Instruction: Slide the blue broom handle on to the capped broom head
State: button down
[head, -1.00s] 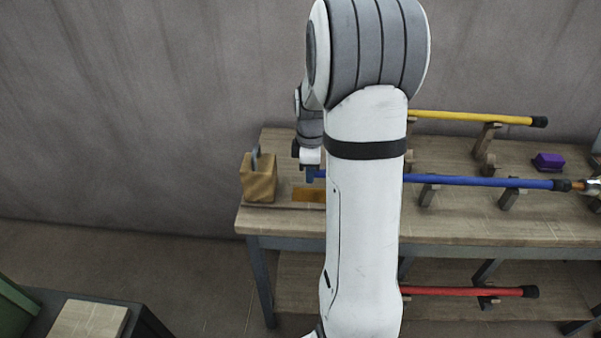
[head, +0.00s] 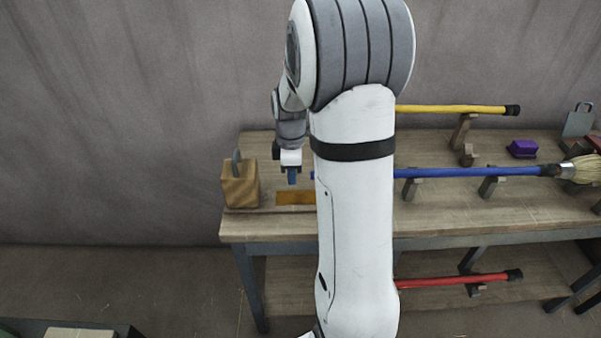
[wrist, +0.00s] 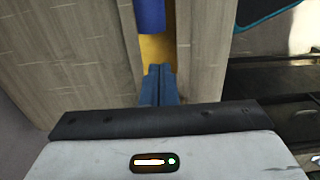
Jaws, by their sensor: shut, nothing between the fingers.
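The blue broom handle (head: 440,173) lies level across wooden rests on the bench, partly hidden behind my arm. Its black right end meets the grey collar of the broom head (head: 583,169), which has straw bristles. No gap shows there, but how far the two overlap is too small to tell. My gripper (head: 293,177) points down over the bench, just left of the handle's left end and apart from it. In the wrist view its blue fingers (wrist: 158,85) are shut and empty. The handle's end (wrist: 150,15) shows ahead of them.
An orange plate (head: 295,198) lies on the bench below my gripper. A wooden block (head: 240,187) stands to the left. A yellow handle (head: 450,109) lies behind and a red handle (head: 450,280) on the lower shelf. A purple box (head: 522,149) sits toward the back right.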

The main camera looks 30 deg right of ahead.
notch_tip(320, 180, up, 10)
jog(key=shift+a, duration=0.4)
